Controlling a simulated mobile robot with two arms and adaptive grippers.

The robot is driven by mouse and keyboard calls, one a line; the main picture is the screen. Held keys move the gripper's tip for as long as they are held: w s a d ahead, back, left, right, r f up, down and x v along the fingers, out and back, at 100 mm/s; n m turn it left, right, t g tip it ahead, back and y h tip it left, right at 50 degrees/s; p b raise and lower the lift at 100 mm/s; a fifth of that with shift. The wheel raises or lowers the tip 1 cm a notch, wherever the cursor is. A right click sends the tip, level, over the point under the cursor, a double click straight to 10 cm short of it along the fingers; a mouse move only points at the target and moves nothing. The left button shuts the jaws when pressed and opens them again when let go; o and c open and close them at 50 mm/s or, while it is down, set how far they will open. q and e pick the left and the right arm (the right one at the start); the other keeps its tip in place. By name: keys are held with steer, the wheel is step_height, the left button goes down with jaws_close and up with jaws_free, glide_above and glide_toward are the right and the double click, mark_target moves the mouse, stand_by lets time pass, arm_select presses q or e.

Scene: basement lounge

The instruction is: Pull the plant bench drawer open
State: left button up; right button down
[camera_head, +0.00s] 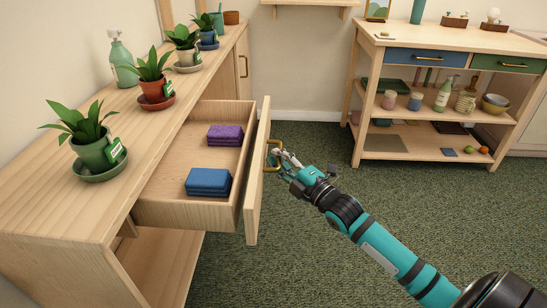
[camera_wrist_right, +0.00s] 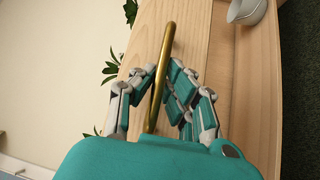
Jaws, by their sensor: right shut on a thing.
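The plant bench (camera_head: 95,215) runs along the left in the head view. Its drawer (camera_head: 180,213) stands pulled well out, and its front panel (camera_head: 257,190) faces right. A brass handle (camera_head: 272,155) is on that panel. My right gripper (camera_head: 281,159) is shut on the handle. In the right wrist view the handle (camera_wrist_right: 161,75) passes between the fingers of my right gripper (camera_wrist_right: 160,88). The drawer holds a folded purple cloth stack (camera_head: 225,135) and a folded blue cloth stack (camera_head: 208,182). My left gripper is not in view.
Several potted plants, such as the front one (camera_head: 92,155), stand on the bench top. A wooden shelf unit (camera_head: 440,140) with bottles and bowls stands at the back right. Green carpet (camera_head: 310,240) in front of the drawer is clear apart from my arm.

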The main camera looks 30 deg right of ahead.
steer(key=shift+r, duration=0.15)
steer(key=c, duration=1.6)
jaws_free()
steer(key=shift+c, duration=0.2)
steer(key=v, duration=1.2)
